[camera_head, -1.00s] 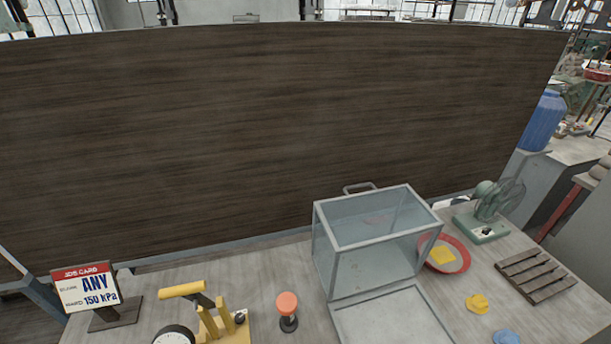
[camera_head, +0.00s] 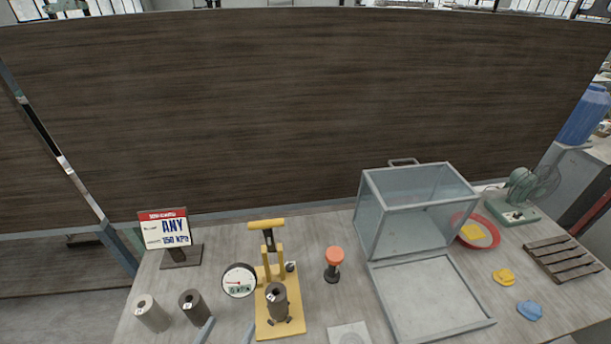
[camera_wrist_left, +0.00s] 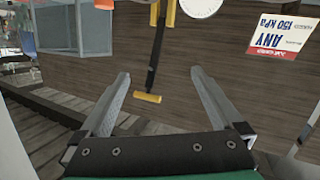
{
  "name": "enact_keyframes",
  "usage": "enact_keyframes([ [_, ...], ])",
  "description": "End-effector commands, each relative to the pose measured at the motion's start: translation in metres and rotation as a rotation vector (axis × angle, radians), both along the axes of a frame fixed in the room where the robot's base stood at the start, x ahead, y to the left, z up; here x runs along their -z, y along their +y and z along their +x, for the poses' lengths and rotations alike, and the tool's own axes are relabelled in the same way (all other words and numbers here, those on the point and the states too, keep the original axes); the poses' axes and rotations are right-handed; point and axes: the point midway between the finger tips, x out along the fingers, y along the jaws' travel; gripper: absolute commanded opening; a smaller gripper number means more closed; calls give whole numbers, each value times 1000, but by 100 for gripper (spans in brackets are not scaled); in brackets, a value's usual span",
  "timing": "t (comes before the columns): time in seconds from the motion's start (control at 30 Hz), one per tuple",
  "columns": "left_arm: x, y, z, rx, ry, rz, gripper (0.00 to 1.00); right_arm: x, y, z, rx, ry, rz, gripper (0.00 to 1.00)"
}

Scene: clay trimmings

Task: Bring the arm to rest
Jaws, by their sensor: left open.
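My left gripper (camera_head: 227,333) shows only as two grey fingertips at the bottom edge of the head view, just in front of the yellow press (camera_head: 277,328). In the left wrist view its two fingers (camera_wrist_left: 160,77) stand wide apart with nothing between them. The press handle (camera_wrist_left: 147,98) appears beyond the fingers there, apart from them. A dark cylinder (camera_head: 277,302) stands on the press base. My right gripper is in neither view.
A round gauge (camera_head: 239,281) sits beside the press. A grey cylinder (camera_head: 152,314) and a dark cylinder (camera_head: 194,307) stand left of it. A sign (camera_head: 165,229), an orange-topped knob (camera_head: 334,262) and an open glass box (camera_head: 411,212) are around. A dark panel (camera_head: 300,110) rises behind.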

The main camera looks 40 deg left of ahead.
Motion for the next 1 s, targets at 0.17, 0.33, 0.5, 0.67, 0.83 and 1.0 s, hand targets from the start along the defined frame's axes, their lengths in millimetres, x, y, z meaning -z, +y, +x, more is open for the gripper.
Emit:
enact_keyframes([
  [0.17,-27,-5,44,-24,-168,-83,100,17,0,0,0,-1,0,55],
  [0.33,-77,-11,96,-12,-379,-195,100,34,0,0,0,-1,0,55],
  [0.5,-179,-19,148,83,-644,-263,100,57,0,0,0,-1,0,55],
  [0.67,-281,-31,159,211,-834,-212,100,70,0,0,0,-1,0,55],
  [0.83,-369,-50,143,341,-978,-79,100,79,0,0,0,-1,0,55],
  [1.0,-430,-87,121,482,-1042,152,100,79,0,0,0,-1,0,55],
])
